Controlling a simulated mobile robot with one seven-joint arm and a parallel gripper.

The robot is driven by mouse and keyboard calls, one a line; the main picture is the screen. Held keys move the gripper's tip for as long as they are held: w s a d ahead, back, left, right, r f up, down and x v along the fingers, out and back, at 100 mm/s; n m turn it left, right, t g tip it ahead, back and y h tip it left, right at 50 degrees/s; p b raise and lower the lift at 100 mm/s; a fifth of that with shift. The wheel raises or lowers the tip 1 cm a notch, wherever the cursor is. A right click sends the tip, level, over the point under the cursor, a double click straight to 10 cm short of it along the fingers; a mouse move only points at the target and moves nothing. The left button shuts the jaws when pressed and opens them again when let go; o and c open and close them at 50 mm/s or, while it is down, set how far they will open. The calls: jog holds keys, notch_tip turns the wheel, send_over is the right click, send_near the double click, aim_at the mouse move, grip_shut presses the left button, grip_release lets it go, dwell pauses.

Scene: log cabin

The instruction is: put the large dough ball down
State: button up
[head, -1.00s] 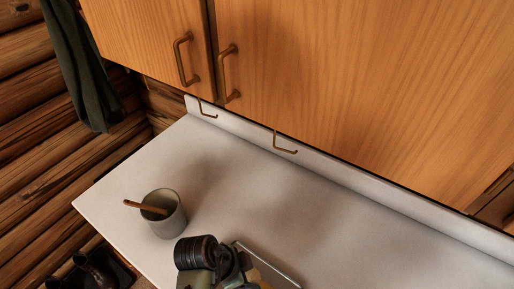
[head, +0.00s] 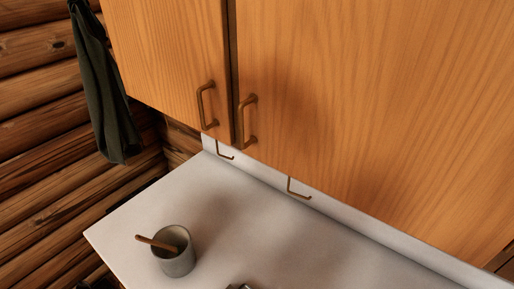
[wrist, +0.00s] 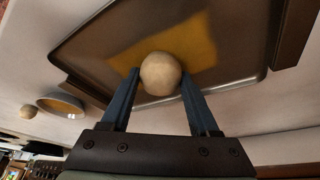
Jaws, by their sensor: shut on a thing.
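The large dough ball (wrist: 160,73) is pale and round. In the wrist view it sits between the two blue fingers of my gripper (wrist: 160,82), which is shut on it. A dark, shallow metal tray (wrist: 95,58) with a raised rim fills the view behind the ball. I cannot tell whether the ball touches the tray. The ball and the tray do not show in the head view.
A yellow-orange patch (wrist: 185,35) shows on the tray, perhaps a reflection. In the head view, a grey cup (head: 175,259) holding a wooden handle stands on the white counter (head: 235,213), below wooden cabinets (head: 340,90).

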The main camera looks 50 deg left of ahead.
jog(key=o, duration=1.4)
jog(key=shift+f, duration=0.1)
jog(key=shift+o, duration=0.2)
jog(key=v, duration=1.2)
jog(key=shift+b, duration=0.4)
